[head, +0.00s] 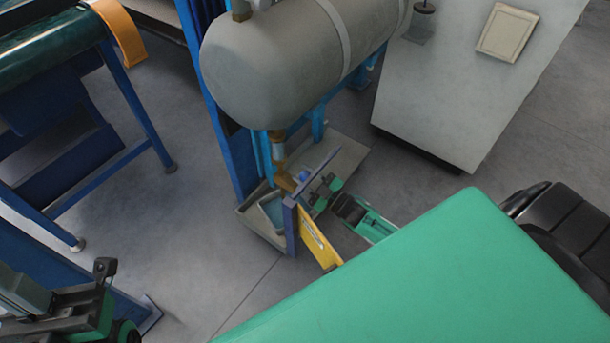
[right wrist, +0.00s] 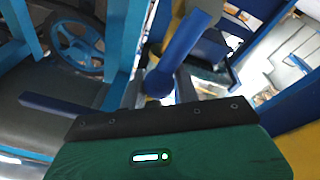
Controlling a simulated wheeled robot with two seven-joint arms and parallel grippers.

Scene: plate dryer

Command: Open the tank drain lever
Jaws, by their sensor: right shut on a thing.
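The grey tank (head: 285,65) lies on its side on a blue frame. A brass drain fitting (head: 280,155) hangs below its near end. Part of the blue drain lever (head: 304,175) shows beside the fitting. In the right wrist view a blue handle (right wrist: 185,48), which looks like the lever, runs down to the fingers. My right gripper (head: 314,188) is at the lever and shut on it; the fingertips are partly hidden by a blue post and bar. My left gripper (head: 103,285) is at the lower left, away from the tank; its finger gap is unclear.
A yellow plate (head: 318,238) on a blue post stands close to my right gripper. A grey tray (head: 262,235) lies on the floor below the fitting. A white cabinet (head: 460,90) stands to the right. Open floor (head: 190,230) lies to the left.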

